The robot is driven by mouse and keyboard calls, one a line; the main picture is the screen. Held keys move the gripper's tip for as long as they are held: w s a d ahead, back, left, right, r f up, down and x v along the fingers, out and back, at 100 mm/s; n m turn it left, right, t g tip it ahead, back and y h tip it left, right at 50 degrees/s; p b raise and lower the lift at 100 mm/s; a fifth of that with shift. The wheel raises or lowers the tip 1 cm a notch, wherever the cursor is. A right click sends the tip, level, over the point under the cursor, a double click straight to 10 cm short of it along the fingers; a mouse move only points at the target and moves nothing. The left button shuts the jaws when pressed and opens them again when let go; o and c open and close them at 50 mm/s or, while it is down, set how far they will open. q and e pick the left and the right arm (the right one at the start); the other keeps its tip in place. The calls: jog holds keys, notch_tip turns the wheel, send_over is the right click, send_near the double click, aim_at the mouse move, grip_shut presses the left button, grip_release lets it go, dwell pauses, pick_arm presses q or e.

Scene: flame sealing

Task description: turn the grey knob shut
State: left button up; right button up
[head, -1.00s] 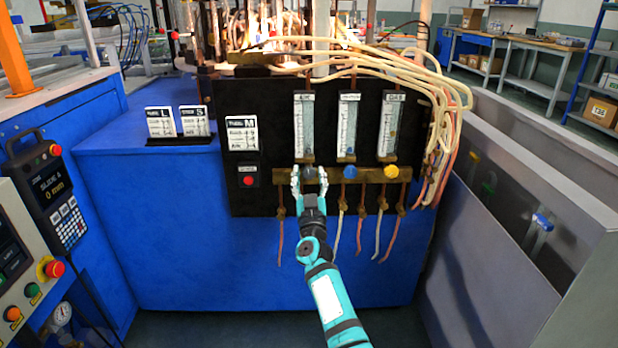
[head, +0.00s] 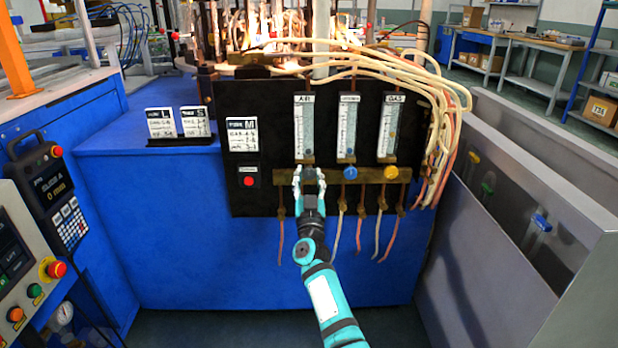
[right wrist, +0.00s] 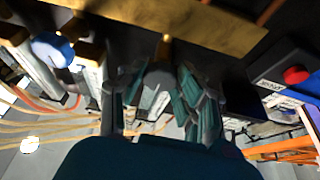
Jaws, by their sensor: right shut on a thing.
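The grey knob (head: 310,172) sits on the brass bar under the leftmost flow meter, labelled AIR (head: 304,125). My right gripper (head: 309,174) reaches up from below with one finger on each side of the knob, shut on it. In the right wrist view the grey knob (right wrist: 156,88) shows between the two fingers (right wrist: 158,100), partly hidden by them. My left gripper is in neither view.
A blue knob (head: 350,172) and a yellow knob (head: 391,172) sit to the right on the same brass bar (head: 330,176). A red button (head: 249,181) is to the left. Thin hoses hang below the bar. Flames burn behind the black panel (head: 270,110).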

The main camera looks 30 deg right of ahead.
jog(key=o, duration=1.1)
jog(key=shift+o, duration=0.2)
jog(key=v, duration=1.2)
jog(key=shift+a, duration=0.1)
